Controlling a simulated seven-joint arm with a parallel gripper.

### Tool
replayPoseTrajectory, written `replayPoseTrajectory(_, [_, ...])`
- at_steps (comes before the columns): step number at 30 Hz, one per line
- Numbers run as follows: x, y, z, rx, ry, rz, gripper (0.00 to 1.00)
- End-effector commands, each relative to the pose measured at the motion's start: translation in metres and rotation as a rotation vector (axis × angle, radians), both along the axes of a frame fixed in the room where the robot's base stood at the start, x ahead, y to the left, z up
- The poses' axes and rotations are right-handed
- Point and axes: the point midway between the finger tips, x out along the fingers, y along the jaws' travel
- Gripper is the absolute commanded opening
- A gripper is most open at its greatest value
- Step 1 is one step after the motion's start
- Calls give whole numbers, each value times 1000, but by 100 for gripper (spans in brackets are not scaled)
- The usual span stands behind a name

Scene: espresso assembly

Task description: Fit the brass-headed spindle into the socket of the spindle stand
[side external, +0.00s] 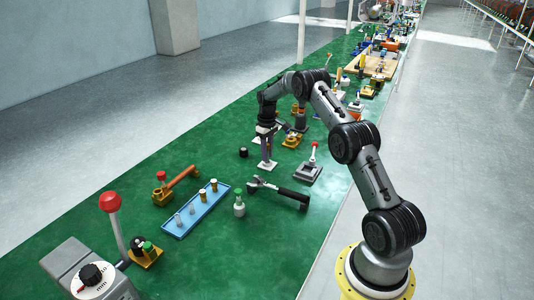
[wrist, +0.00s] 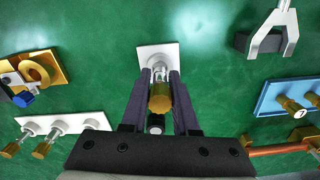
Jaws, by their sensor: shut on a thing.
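The brass-headed spindle (wrist: 160,98) is between my gripper's fingers in the wrist view, its brass head toward the camera and its pale shaft pointing at the stand. My gripper (wrist: 157,88) is shut on it. The spindle stand (wrist: 145,52) has a white square base on the green mat, directly beyond the fingertips. In the side view my gripper (side external: 267,149) is low over the stand's white base (side external: 268,165). The fingers and the brass head hide the socket, so I cannot tell whether the shaft tip is inside it.
A blue tray (side external: 177,229) holds several upright pieces at the front left. A red-knobbed lever unit (side external: 309,171) stands right of the stand. A small black knob (side external: 243,152) is left of it.

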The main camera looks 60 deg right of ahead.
Motion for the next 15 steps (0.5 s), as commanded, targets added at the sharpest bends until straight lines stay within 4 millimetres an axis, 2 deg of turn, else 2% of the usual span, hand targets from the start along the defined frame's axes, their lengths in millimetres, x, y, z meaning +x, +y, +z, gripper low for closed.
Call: replayPoseTrajectory(15, [0,0,-8,0,1,0,0])
